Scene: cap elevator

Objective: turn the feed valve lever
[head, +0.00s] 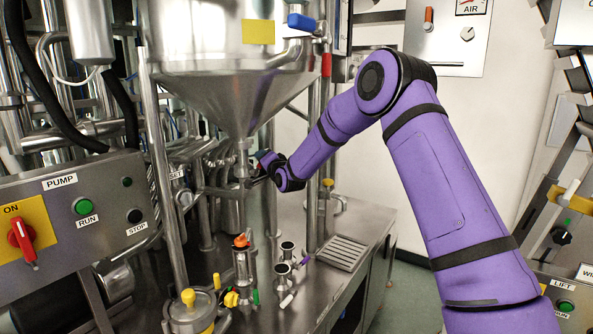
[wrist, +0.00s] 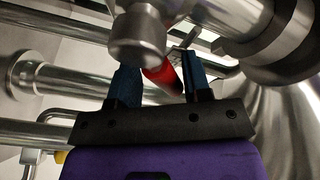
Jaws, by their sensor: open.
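A red lever (wrist: 164,76), which I take for the feed valve lever, shows in the wrist view below a round metal valve body (wrist: 138,36). The valve body hides its upper end. My gripper (wrist: 158,64) is open, with one blue finger on each side of the lever. The lever lies nearer the middle of the gap than either finger, and I cannot tell whether anything touches. In the head view my gripper (head: 258,172) is beside the pipe under the steel hopper (head: 228,95). The lever cannot be made out clearly there.
Steel pipes (wrist: 70,80) crowd the gripper in the wrist view. A hopper support post (head: 314,150) stands right of the gripper. Small metal fittings (head: 243,268) stand on the bench below. The pump panel (head: 80,215) is at left. The drain grille (head: 342,252) is clear.

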